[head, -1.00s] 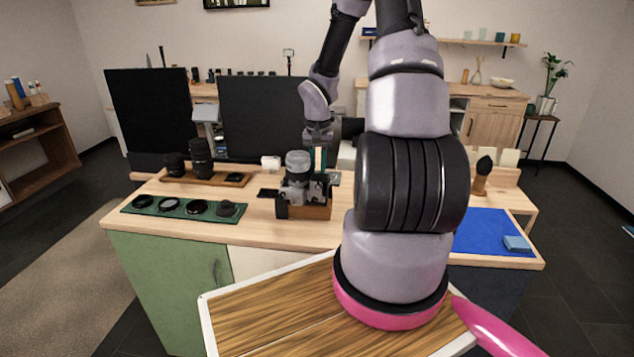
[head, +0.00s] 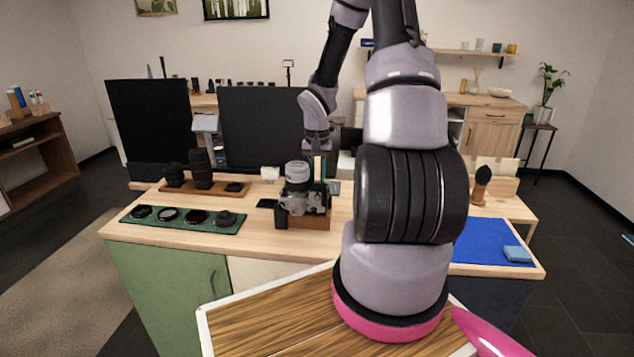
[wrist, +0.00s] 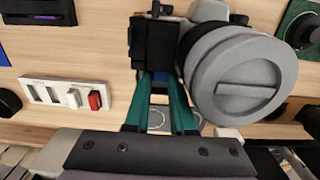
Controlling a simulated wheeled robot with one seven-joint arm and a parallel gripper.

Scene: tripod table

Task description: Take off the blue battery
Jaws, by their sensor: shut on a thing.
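The grey camera (head: 305,202) with its big lens pointing up sits in a wooden holder (head: 310,221) on the table. In the wrist view its round grey lens cap (wrist: 245,80) is at right, with a black block (wrist: 155,42) beside it. My gripper (wrist: 161,78) has its two teal fingers against the near edge of this block. A small dark blue patch, apparently the blue battery (wrist: 161,77), shows between the fingertips; most of it is hidden. In the head view my gripper (head: 319,168) is at the camera's back right side.
A green mat (head: 182,219) with several dark round pieces lies left of the camera. Black lenses (head: 201,166) stand on a wooden board behind it. A blue mat (head: 485,243) with a light blue block (head: 517,254) lies at right. A strip with a red switch (wrist: 95,100) lies near my gripper.

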